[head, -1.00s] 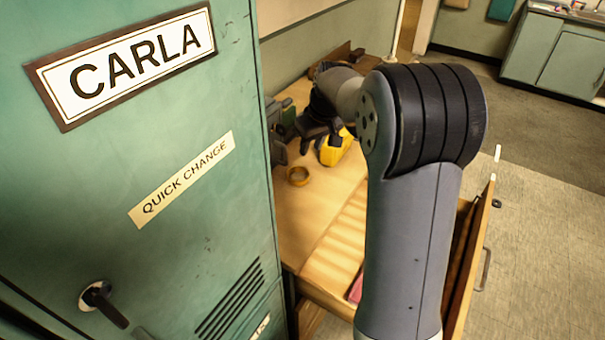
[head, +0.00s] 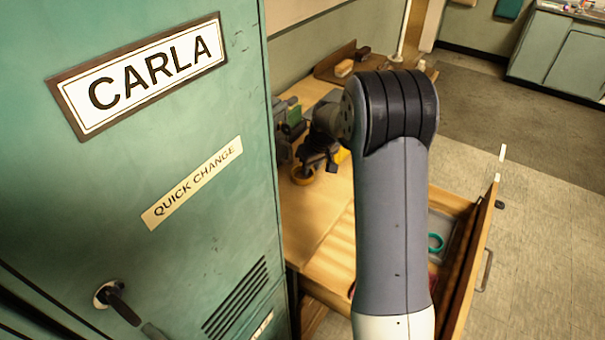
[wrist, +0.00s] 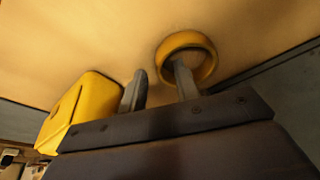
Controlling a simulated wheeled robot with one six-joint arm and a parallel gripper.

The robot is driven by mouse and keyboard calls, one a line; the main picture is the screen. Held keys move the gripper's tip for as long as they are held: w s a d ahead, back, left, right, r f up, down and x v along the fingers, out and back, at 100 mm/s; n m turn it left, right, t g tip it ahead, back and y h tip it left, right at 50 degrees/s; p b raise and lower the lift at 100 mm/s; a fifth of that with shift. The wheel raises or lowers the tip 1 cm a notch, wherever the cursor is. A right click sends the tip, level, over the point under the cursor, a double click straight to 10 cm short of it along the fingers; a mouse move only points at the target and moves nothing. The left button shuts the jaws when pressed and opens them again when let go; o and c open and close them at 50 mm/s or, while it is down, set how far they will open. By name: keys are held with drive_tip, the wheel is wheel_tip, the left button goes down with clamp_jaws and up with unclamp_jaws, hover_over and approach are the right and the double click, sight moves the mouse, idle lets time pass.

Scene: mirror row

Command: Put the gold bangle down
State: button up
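The gold bangle (head: 302,176) lies on the wooden table top, close to the green locker's edge in the head view. It also shows in the wrist view (wrist: 206,46) as a ring at the top centre-right. My gripper (wrist: 159,84) is open, with a clear gap between its two fingers. The right finger overlaps the bangle's near rim and opening; I cannot tell whether it touches or reaches inside. The left finger is apart from the bangle. In the head view my gripper (head: 318,165) is a dark shape just beside the bangle, its fingertips partly unclear.
A yellow box-like object (wrist: 78,112) stands left of my fingers. Dark and green items (head: 291,117) stand against the wall. An open drawer (head: 478,250) holds a teal ring (head: 436,242). The green locker (head: 150,240) fills the left. Bare table lies in front of the bangle.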

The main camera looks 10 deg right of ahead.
drive_tip(key=shift+c, duration=0.5)
clamp_jaws()
drive_tip(key=shift+r, duration=0.15)
